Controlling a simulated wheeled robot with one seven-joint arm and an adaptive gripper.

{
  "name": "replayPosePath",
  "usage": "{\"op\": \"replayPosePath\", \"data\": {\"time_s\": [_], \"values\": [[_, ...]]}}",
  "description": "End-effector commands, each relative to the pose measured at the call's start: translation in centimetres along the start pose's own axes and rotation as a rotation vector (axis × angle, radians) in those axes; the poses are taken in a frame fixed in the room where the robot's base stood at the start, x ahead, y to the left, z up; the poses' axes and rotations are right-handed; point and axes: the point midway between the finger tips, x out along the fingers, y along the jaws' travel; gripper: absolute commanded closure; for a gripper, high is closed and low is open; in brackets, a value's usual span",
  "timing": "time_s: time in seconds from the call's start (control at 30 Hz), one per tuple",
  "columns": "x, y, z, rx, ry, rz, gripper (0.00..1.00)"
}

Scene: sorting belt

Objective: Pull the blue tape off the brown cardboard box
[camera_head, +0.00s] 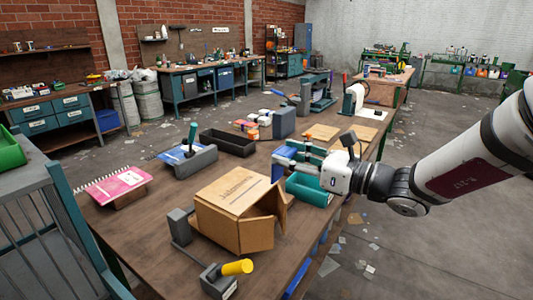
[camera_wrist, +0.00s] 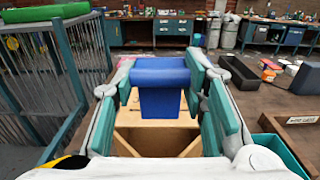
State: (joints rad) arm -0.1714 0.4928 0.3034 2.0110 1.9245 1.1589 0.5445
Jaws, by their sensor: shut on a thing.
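The brown cardboard box (camera_head: 228,206) stands on the near part of the workbench, with flaps open on its right side. Its top also shows in the wrist view (camera_wrist: 150,143), beyond and below my fingers. My gripper (camera_head: 291,160) is above and right of the box. It is shut on the blue tape (camera_wrist: 160,76), which lies crosswise between the teal finger pads. A blue flap of the tape (camera_wrist: 160,104) hangs toward the box in the wrist view. The tape also shows by my fingers in the head view (camera_head: 284,157). I cannot tell whether its lower end touches the box.
A teal bin (camera_head: 310,191) stands right of the box, under my gripper. A grey clamp with a yellow handle (camera_head: 237,267) is in front of the box.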

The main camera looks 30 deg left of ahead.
Motion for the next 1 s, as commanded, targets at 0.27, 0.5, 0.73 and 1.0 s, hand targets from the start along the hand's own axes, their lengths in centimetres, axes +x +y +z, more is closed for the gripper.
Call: {"op": "replayPosePath", "data": {"time_s": [0.27,0.5,0.73,1.0], "values": [[-0.8,0.0,0.1,0.0,-0.001,-0.001,0.72],[-1.5,0.0,0.0,0.001,0.0,-0.001,0.72],[-2.1,0.0,0.0,0.0,0.0,-0.001,0.72],[-2.8,0.0,0.0,0.0,0.0,-0.001,0.72]]}}
